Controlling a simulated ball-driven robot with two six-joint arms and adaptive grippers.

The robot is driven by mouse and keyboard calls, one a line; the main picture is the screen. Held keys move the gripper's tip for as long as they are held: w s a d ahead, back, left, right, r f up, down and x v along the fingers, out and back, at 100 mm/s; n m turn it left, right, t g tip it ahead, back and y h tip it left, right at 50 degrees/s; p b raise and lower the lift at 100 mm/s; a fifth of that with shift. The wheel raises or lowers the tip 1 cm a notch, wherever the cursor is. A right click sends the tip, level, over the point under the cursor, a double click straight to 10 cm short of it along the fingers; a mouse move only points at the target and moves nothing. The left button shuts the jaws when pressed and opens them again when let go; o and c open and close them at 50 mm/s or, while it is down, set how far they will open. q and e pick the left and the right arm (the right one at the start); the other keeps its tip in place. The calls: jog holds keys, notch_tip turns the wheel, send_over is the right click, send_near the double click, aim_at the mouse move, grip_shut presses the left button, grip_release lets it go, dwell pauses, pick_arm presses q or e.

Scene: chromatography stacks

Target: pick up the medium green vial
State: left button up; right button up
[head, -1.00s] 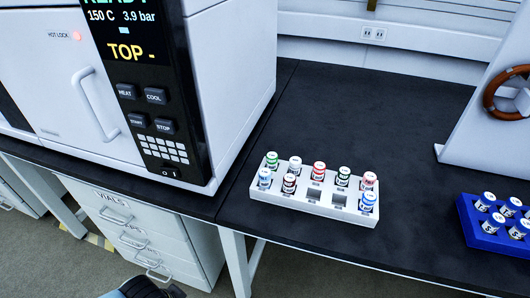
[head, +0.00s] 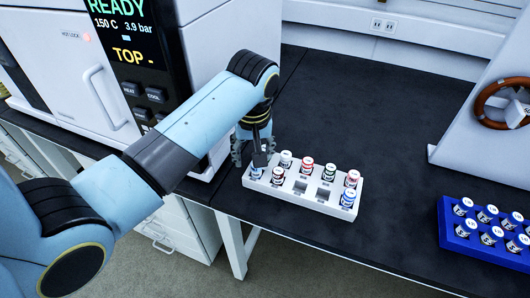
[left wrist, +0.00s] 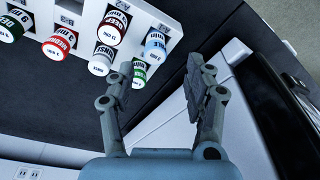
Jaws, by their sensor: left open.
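The white vial rack (head: 318,206) stands on the dark bench and holds capped vials. One green-capped vial (left wrist: 139,75) shows at the rack's end in the left wrist view, close to one finger; my gripper hides it in the head view. A second green-capped vial (head: 329,172) is further right in the rack; it also shows in the left wrist view (left wrist: 9,29). I cannot read which is the medium one. My left gripper (head: 255,151) is open and empty above the rack's left end; its spread fingers also show in the left wrist view (left wrist: 162,80). My right gripper is not in view.
A light-blue-capped vial (left wrist: 156,44) and a white-capped vial (left wrist: 102,63) sit close to the near green one. A large white instrument (head: 215,50) stands just left of the rack. A blue rack (head: 472,244) of vials is at the right. The bench between is clear.

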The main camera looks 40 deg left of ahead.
pick_arm(q)
jog(key=w+r+n, duration=0.3)
jog(key=w+r, duration=0.2)
jog(key=w, duration=0.1)
jog(key=shift+g, duration=0.3)
jog(key=f, duration=0.4)
jog(key=shift+w+a+f, duration=0.15)
jog(key=shift+a, duration=0.05)
jog(key=f, duration=0.5)
jog(key=shift+a+f, duration=0.35)
jog(key=shift+a, duration=0.05)
jog(key=shift+c, duration=0.4)
grip_shut()
